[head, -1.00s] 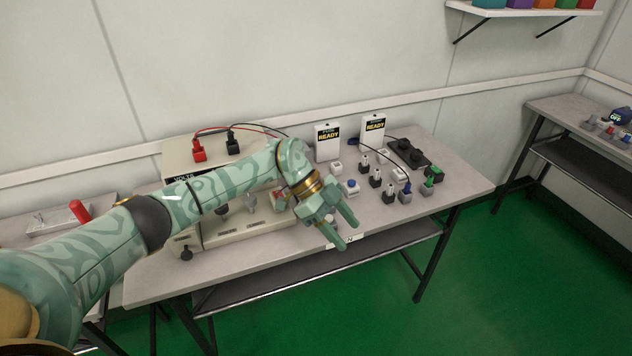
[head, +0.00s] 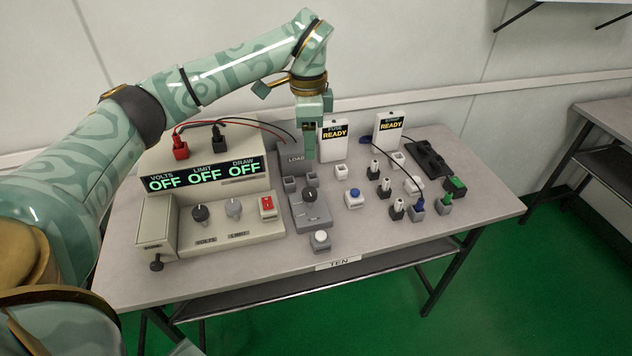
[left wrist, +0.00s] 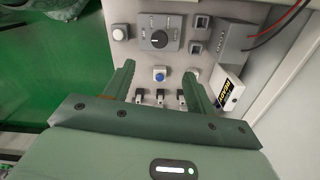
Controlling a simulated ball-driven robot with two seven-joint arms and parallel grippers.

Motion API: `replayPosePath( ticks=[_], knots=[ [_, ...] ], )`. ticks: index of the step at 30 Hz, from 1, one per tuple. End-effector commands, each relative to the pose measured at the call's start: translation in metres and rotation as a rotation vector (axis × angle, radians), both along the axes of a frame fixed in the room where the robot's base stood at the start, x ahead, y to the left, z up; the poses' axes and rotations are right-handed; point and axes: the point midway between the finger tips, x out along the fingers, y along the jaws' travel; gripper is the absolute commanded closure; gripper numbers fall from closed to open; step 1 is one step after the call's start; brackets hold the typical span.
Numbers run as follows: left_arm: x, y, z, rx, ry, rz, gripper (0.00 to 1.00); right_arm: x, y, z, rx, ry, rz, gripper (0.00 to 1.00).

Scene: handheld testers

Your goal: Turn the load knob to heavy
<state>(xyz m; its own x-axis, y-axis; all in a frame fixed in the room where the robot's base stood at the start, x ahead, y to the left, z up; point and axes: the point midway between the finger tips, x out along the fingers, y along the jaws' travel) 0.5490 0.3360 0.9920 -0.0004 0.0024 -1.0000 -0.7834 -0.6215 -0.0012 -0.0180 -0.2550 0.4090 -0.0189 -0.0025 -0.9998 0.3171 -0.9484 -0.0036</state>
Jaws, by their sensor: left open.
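The load knob (head: 309,194) is a small black dial on a grey box (head: 312,213), right of the power supply. It also shows in the left wrist view (left wrist: 158,39), top centre, with a pale pointer line and printed marks too small to read. A grey box labelled LOAD (head: 291,158) stands behind it. My left gripper (head: 308,155) hangs fingers down in front of that box, above and behind the knob. In the left wrist view the fingers (left wrist: 160,85) are spread and empty, with the knob beyond their tips. My right gripper is not in view.
The power supply (head: 205,178) reads OFF on its displays. Blue (head: 354,193) and white (head: 320,238) buttons flank the knob box. The table's front strip is mostly clear.

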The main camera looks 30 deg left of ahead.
Motion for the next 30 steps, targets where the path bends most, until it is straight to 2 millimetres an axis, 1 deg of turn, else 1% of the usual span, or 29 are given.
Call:
replayPosePath(
  ticks=[1,3,5,9,12,15,18,21,30],
  knots=[
    [0.0,0.0,-0.017,0.0,0.009,-0.001,0.44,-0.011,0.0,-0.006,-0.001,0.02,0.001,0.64],
    [0.0,0.0,-0.036,-0.002,0.009,-0.003,0.44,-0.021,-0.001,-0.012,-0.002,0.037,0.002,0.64],
    [-0.001,-0.001,-0.053,-0.002,0.01,-0.003,0.44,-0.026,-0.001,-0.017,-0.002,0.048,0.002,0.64],
    [0.0,0.0,-0.09,-0.001,0.009,-0.003,0.44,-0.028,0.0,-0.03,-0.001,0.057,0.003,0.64],
    [-0.001,-0.001,-0.111,-0.002,0.009,-0.003,0.44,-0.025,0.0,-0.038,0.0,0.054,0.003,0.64],
    [-0.001,-0.001,-0.128,-0.003,0.007,-0.003,0.44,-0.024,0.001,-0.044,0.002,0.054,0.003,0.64],
    [0.0,0.0,-0.139,-0.002,0.004,-0.004,0.44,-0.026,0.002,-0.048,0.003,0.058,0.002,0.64],
    [0.0,0.0,-0.144,-0.001,0.003,-0.004,0.44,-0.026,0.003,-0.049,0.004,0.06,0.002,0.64],
    [0.0,0.0,-0.145,-0.001,0.0,-0.003,0.44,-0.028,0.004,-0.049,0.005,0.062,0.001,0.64]
  ],
)
